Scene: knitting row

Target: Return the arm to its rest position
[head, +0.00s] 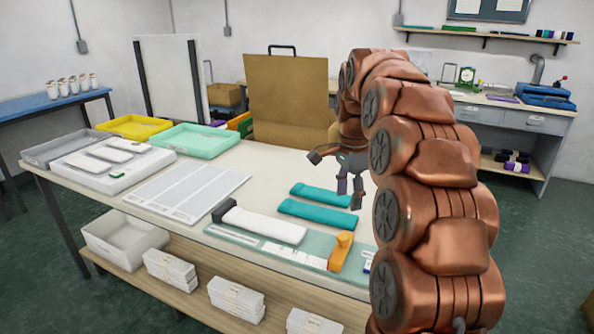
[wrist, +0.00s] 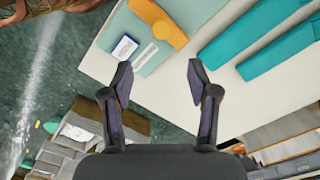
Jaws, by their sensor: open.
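My gripper (head: 350,190) is open and empty in the head view, above the right part of the work table (head: 265,165). My copper-coloured arm arches up and over on the right side of the head view and hides part of the table's right end. In the wrist view, the two dark fingers of my gripper (wrist: 158,85) stand apart with nothing between them. Beyond them are the table top and the green mat (wrist: 133,30). The gripper appears apart from the things on the table.
Two teal strips (head: 320,201) lie near the gripper. An orange tool (head: 341,251) and a white roll (head: 265,225) lie on the green mat. Yellow (head: 134,127) and green (head: 200,140) trays stand at the back left. A brown board (head: 286,88) rises behind the table.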

